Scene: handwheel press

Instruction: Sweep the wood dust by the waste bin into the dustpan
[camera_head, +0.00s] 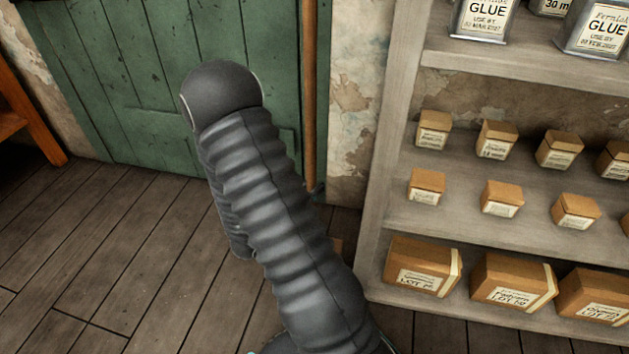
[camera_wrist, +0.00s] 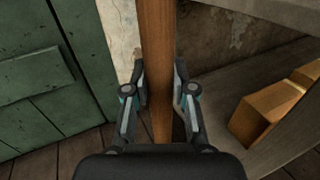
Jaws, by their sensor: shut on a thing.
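A long wooden handle (camera_head: 309,95) stands upright in front of the wall, beside the green door; it also shows in the wrist view (camera_wrist: 156,45). Its lower end is hidden, so I cannot tell what tool it belongs to. My gripper (camera_wrist: 159,82) is shut on the handle, with one finger on each side of it. In the head view my arm covers most of the gripper. No wood dust, waste bin or dustpan can be made out in either view.
A shelf unit (camera_head: 391,150) with several small boxes, larger cartons (camera_head: 424,265) and glue tins (camera_head: 484,18) stands close on the right. The green door (camera_head: 120,90) is behind. An orange wooden piece (camera_head: 38,110) is at far left. Plank floor (camera_head: 120,250) is clear at left.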

